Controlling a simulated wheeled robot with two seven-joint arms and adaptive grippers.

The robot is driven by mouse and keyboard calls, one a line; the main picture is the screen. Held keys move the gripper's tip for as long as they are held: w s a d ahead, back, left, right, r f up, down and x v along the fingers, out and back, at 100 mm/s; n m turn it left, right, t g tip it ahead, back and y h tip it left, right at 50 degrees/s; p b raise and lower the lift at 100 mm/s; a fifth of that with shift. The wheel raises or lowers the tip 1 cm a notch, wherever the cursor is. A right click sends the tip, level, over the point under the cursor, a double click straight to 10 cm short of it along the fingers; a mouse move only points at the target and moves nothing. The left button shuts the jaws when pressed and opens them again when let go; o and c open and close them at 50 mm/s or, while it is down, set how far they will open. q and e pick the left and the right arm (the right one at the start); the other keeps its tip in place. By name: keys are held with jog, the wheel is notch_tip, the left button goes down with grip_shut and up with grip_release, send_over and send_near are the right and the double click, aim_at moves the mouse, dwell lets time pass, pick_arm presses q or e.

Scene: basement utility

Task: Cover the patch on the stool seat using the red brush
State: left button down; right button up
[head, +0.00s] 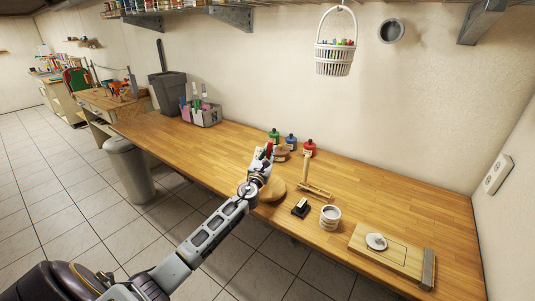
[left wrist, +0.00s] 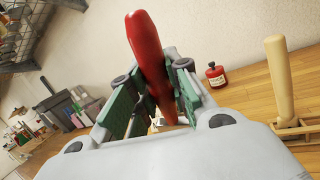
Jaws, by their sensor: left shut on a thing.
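My left gripper (head: 266,163) is above the workbench, shut on the red brush (head: 269,150). In the left wrist view, the brush's red handle (left wrist: 148,50) stands up between the green finger pads; its lower end is mostly hidden. A round wooden disc (head: 275,190), which looks like the stool seat, lies on the bench just below and right of the gripper, partly behind my arm. I cannot make out the patch on it. My right gripper is not in view.
Green (head: 274,136), blue (head: 291,141) and red (head: 309,148) bottles stand behind the gripper. To the right are a wooden upright on a base (head: 305,170), a black-and-white block (head: 300,208), a white can (head: 330,217) and a wooden board (head: 385,262). The bench's far right is clear.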

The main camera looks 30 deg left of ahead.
pick_arm(q)
jog(key=shift+f+b, duration=2.05)
jog(key=shift+f, duration=0.2)
jog(key=shift+f+b, duration=0.45)
jog(key=shift+f, duration=0.05)
dwell(0.7)
jog(key=shift+s, duration=0.25)
dwell(0.5)
jog(key=shift+s, duration=0.4)
jog(key=shift+w, duration=0.2)
jog(key=shift+w, duration=1.05)
jog(key=shift+s+r, duration=0.1)
